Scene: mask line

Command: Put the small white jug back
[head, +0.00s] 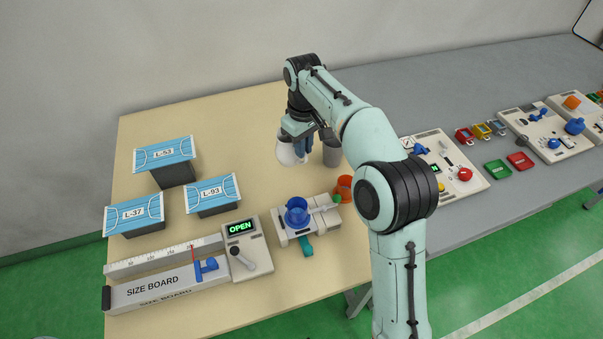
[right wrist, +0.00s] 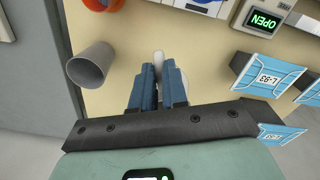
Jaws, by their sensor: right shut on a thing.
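The small white jug (head: 285,153) is at the back right of the beige table, partly hidden by my right gripper. My right gripper (head: 303,146) has its blue fingers shut on the jug. In the right wrist view the fingers (right wrist: 158,82) are close together, with white parts of the jug (right wrist: 159,58) showing between and beside them. I cannot tell whether the jug touches the table. My left gripper is not in view.
A grey cup (head: 332,153) stands just right of the jug. An orange cup (head: 344,188) and a device holding a blue cup (head: 297,212) are nearer the front. Labelled mask boxes (head: 212,195) and a size board (head: 165,285) are left. Table behind the boxes is clear.

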